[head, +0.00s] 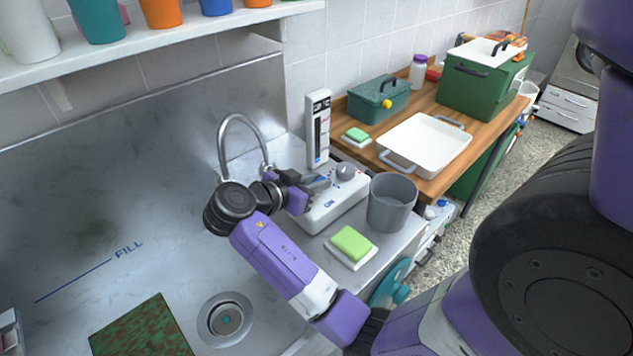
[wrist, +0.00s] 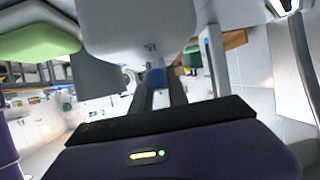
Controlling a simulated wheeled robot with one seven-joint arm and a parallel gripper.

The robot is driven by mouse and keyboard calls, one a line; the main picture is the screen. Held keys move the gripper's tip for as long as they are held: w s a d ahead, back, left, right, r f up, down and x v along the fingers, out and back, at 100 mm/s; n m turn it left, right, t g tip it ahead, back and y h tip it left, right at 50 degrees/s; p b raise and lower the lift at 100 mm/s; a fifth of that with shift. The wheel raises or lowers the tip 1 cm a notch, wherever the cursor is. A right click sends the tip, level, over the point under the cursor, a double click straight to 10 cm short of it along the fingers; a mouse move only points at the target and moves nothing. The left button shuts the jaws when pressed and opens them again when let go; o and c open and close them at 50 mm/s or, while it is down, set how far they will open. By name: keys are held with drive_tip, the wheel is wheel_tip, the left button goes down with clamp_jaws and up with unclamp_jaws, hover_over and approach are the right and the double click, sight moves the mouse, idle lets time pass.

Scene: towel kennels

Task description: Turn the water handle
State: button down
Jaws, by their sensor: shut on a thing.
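The white water control box (head: 335,203) sits on the sink's right ledge, with a blue ON mark, small coloured marks and a grey knob (head: 345,171) on it. My gripper (head: 318,186) is at the box's left part, left of the knob. In the wrist view its two fingers (wrist: 158,90) are shut on a small blue-ended part, which I take to be the water handle (wrist: 156,77), in front of the white box (wrist: 140,28). In the head view my gripper hides most of the handle, so its angle is unclear. The curved metal faucet (head: 239,122) stands behind my wrist.
A grey cup (head: 391,203) and a green sponge on a white dish (head: 351,243) stand close to the box's right and front. An upright gauge (head: 318,128) rises behind it. The steel sink (head: 130,215), marked FILL, opens left. A wooden table (head: 445,172) holds a white tray.

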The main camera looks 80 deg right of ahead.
drive_tip(key=n+t+h, duration=0.1)
drive_tip(key=n+t, duration=0.2)
drive_tip(key=shift+s+t, duration=0.1)
drive_tip(key=shift+t, duration=0.2)
drive_tip(key=n+t, duration=0.3)
drive_tip(key=t, duration=0.1)
drive_tip(key=shift+n, duration=0.4)
drive_tip(key=n+t+p, duration=0.1)
drive_tip(key=n+t, duration=0.1)
drive_tip(key=shift+r+t, duration=0.15)
drive_tip(key=shift+t, duration=0.25)
drive_tip(key=shift+n+t+y+p, duration=0.5)
drive_tip(key=shift+n+t+p, duration=0.2)
drive_tip(key=shift+n+t, duration=0.3)
drive_tip(key=c, duration=1.3)
unclamp_jaws()
